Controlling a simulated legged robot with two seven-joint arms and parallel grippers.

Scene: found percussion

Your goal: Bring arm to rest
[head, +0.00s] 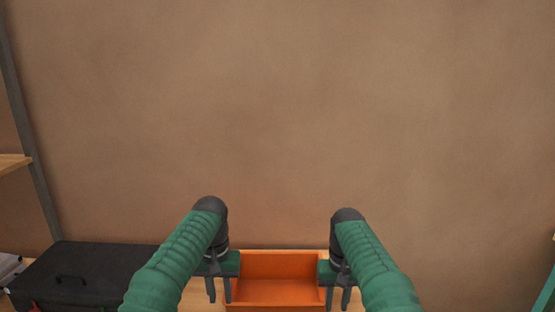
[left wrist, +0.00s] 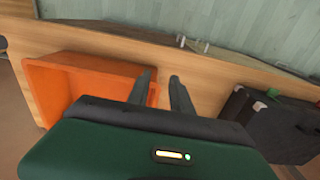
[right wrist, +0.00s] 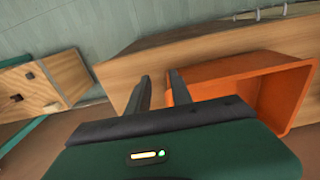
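My left gripper (head: 219,292) hangs fingers-down at the left side of an orange bin (head: 278,264). Its two dark fingers stand apart with nothing between them, as the left wrist view also shows (left wrist: 160,74). My right gripper (head: 338,298) hangs fingers-down at the right side of the bin. Its fingers are also apart and empty in the right wrist view (right wrist: 159,76). Both green arms reach forward at about the same height. The bin stands on a wooden surface (left wrist: 210,88), and the part of it that I see is empty.
A black case (head: 85,272) with a handle lies left of my left arm. A wooden box with dark openings (right wrist: 45,88) shows at the left of the right wrist view. A brown wall (head: 280,110) fills the background. The space above the bin is clear.

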